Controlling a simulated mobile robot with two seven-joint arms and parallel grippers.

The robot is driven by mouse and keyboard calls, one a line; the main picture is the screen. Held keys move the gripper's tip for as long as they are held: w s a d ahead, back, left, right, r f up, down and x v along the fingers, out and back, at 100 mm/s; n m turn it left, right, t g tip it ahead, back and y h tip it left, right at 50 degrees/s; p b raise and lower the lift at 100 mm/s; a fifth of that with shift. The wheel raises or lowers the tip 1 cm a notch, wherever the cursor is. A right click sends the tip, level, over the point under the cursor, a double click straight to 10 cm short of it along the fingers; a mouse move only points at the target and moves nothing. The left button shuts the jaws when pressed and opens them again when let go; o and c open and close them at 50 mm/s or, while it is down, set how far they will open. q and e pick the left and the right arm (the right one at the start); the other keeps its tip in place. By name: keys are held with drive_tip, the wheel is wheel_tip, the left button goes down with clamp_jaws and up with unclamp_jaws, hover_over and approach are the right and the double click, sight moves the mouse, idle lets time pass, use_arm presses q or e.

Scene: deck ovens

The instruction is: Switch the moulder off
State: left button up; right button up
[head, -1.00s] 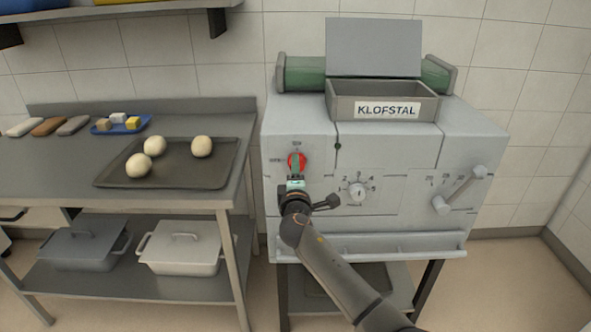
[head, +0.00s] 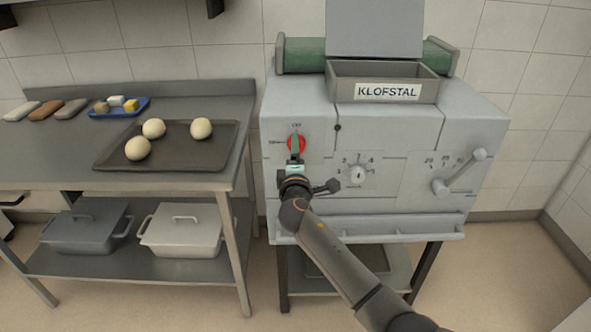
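The moulder (head: 385,125) is a pale grey machine with a KLOFSTAL label. Its red rotary switch (head: 304,145) is at the upper left of the front, with small marks above and to the left that I cannot read surely. A grey-green upright piece, seemingly the switch's handle, crosses the red disc. My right gripper (head: 296,158) is right at the switch, just below its handle in the picture. The fingers are small and partly hidden by the wrist, so I cannot tell whether they grip the handle. My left gripper is out of view.
A numbered dial (head: 357,175) and a lever (head: 460,172) sit right of the switch on the moulder's front. On the left, a steel table (head: 215,100) bears a dark tray (head: 185,163) with dough balls. Two lidded bins stand on its lower shelf.

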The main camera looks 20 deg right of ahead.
drive_tip(key=v, duration=1.1)
drive_tip(key=shift+s, duration=0.25)
drive_tip(key=s+f+m+g+y+p, duration=0.2)
drive_tip(key=s+f, duration=0.4)
drive_tip(key=f, duration=0.2)
drive_tip(key=s+f+m+g+y+p, duration=0.1)
drive_tip(key=s+f+m+g+y, duration=0.15)
drive_tip(key=s+f, duration=0.45)
drive_tip(key=s+f+m+g+y+p, duration=0.1)
drive_tip(key=s+f+m, duration=0.3)
drive_tip(key=s, duration=0.4)
drive_tip(key=s+f+m+g+y+p, duration=0.1)
drive_tip(key=s+f+m, duration=0.3)
drive_tip(key=s, duration=0.5)
drive_tip(key=shift+s+f+g+y, duration=0.25)
drive_tip(key=shift+f+g+y, duration=0.2)
drive_tip(key=shift+f+g, duration=0.4)
drive_tip(key=shift+f+m, duration=0.1)
drive_tip(key=shift+m, duration=0.15)
drive_tip(key=shift+c, duration=0.2)
